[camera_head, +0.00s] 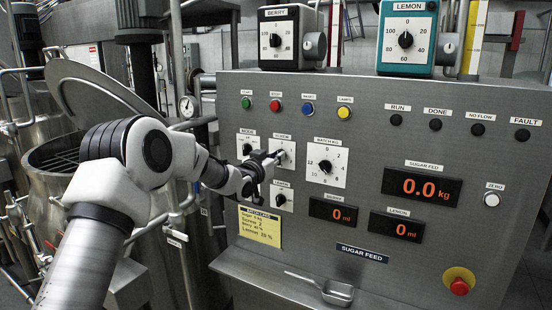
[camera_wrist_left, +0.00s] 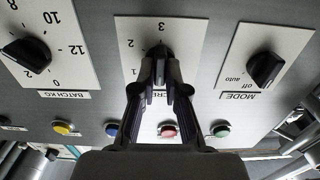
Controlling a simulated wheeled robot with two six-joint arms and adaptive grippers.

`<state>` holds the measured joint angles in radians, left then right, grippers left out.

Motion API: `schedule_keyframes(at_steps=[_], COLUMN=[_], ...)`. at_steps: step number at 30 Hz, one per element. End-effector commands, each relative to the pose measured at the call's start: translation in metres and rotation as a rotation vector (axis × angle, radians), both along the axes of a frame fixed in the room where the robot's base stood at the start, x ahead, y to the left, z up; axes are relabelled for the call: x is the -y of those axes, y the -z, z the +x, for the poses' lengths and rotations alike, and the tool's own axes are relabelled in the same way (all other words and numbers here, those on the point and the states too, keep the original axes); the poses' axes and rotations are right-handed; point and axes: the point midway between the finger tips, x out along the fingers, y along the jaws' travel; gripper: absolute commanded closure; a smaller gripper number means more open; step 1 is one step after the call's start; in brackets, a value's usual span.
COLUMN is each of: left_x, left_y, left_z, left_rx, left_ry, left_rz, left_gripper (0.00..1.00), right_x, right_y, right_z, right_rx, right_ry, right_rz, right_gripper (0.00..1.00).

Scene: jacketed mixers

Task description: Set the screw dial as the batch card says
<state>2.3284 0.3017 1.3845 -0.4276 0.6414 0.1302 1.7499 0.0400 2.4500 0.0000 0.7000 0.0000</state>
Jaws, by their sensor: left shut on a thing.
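The screw dial (camera_head: 289,147) is a small white plate with a black knob on the grey panel, between the mode dial (camera_head: 246,147) and the batch kg dial (camera_head: 326,162). My left gripper (camera_head: 278,157) is at this dial. In the left wrist view my left gripper (camera_wrist_left: 160,72) is shut on the dial's black knob (camera_wrist_left: 157,47). The plate (camera_wrist_left: 187,35) there appears upside down with the marks 1, 2 and 3. The fingers hide much of the knob, so I cannot tell its setting surely. The yellow batch card (camera_head: 260,226) seems to read "Screw 2". My right gripper is not in view.
The lemon dial (camera_head: 282,198) is just below. Push buttons (camera_head: 275,105) line the panel above, and a red stop button (camera_head: 459,285) is at lower right. A metal scoop (camera_head: 335,291) lies on the ledge. A steel vessel (camera_head: 55,190) stands at left.

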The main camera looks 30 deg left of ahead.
Motion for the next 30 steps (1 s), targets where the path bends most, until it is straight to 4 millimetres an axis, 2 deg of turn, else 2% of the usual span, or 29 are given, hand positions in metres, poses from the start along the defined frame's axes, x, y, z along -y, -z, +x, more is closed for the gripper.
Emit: schedule_keyframes(at_steps=[11, 30], left_x=[0.001, 0.003], left_y=[0.005, 0.007], left_z=[0.0, 0.0], left_rx=[0.006, 0.027], left_ry=[0.0, -0.001], left_rz=[0.147, 0.731], left_gripper=[1.0, 1.0], right_x=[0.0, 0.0], right_y=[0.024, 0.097], right_z=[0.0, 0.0], right_rx=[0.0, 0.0], right_ry=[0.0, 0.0], right_rz=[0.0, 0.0], right_gripper=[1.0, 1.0])
